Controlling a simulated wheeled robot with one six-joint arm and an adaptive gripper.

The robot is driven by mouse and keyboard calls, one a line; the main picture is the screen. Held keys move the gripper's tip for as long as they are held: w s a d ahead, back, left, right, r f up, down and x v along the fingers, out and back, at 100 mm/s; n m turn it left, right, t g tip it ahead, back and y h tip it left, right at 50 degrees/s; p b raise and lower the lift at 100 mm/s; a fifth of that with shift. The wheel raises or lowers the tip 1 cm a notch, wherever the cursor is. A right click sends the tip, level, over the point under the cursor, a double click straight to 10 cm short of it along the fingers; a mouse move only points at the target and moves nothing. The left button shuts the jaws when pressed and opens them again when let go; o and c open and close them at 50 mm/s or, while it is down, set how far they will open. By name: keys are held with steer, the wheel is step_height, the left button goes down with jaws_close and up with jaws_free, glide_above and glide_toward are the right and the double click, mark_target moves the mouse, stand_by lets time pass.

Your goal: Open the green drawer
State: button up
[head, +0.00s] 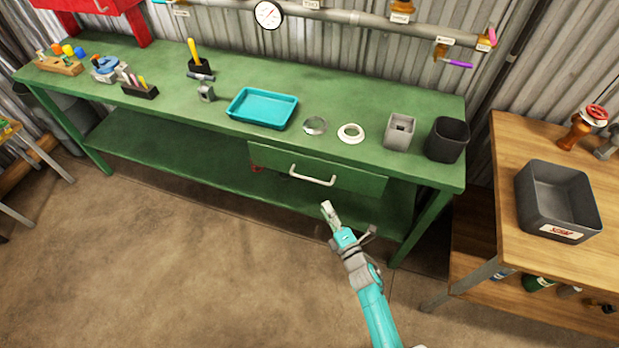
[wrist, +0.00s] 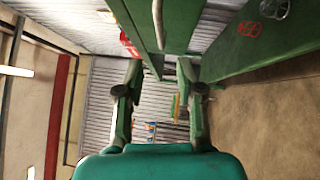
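The green drawer (head: 265,156) hangs under the front edge of the green workbench and looks shut. Its pale bar handle (head: 313,176) is on the front face. In the wrist view the handle (wrist: 158,22) shows at the top, beside a green face (wrist: 140,30). My gripper (head: 327,208) is in front of and below the handle in the head view, apart from it in the picture. In the wrist view my gripper (wrist: 160,75) has its two fingers spread with nothing held between them. The exact gap to the handle cannot be told.
The green workbench (head: 200,115) carries a teal tray (head: 262,108), a white ring (head: 351,133), a grey holder (head: 400,131) and a dark bin (head: 447,139). A wooden table (head: 510,200) with a grey box (head: 557,200) stands at right. The floor (head: 200,270) in front is clear.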

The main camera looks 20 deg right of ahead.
mark_target(311, 179)
steer(key=x, duration=1.2)
steer(key=shift+w, duration=0.1)
jaws_close()
steer(key=shift+f, duration=0.1)
